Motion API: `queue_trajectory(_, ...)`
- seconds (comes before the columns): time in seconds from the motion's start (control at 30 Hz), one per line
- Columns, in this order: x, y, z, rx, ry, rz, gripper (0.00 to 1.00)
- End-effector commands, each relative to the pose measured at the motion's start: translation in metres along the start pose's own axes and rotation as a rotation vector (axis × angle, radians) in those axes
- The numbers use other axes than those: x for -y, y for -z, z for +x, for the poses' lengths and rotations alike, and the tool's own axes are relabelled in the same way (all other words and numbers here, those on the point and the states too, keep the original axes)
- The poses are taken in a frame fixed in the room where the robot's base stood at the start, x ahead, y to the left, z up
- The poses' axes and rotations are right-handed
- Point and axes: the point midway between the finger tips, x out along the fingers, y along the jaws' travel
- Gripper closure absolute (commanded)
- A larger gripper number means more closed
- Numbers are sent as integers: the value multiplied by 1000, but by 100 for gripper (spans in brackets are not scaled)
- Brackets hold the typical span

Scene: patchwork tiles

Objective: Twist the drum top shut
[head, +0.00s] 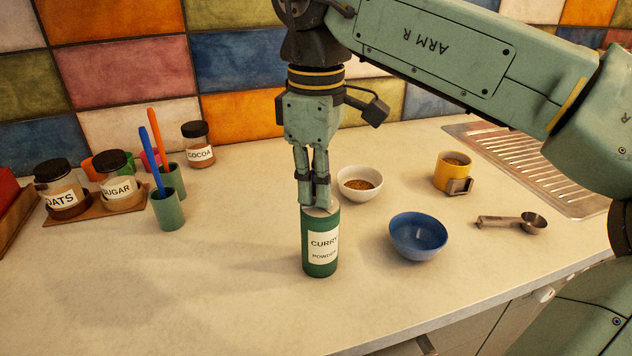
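The drum is a green cylinder (319,259) with a white label reading CURRY POWDER, upright on the counter in the head view. Its pale top (322,212) shows as a thin light rim, mostly hidden by my fingers. My gripper (314,203) points straight down over the drum, with its fingertips at the top. The fingers are close together. Whether they close on a part of the top or only touch it is hidden.
A white bowl of brown powder (359,184) stands behind the drum, a blue bowl (418,237) to its right. Further right are a yellow mug (452,172), a metal scoop (532,223) and a drainer (560,170). Green cups (168,211) and jars stand left. The counter's front left is clear.

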Motion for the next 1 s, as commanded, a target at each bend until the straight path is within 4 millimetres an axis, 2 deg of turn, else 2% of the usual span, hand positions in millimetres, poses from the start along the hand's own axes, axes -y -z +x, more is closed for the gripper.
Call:
queue_trajectory(0.13, -1, 0, -1, 2, 2, 124, 100)
queue_trajectory(0.27, -1, 0, 1, 2, 2, 177, 100)
queue_trajectory(1.0, -1, 0, -2, 1, 1, 177, 100)
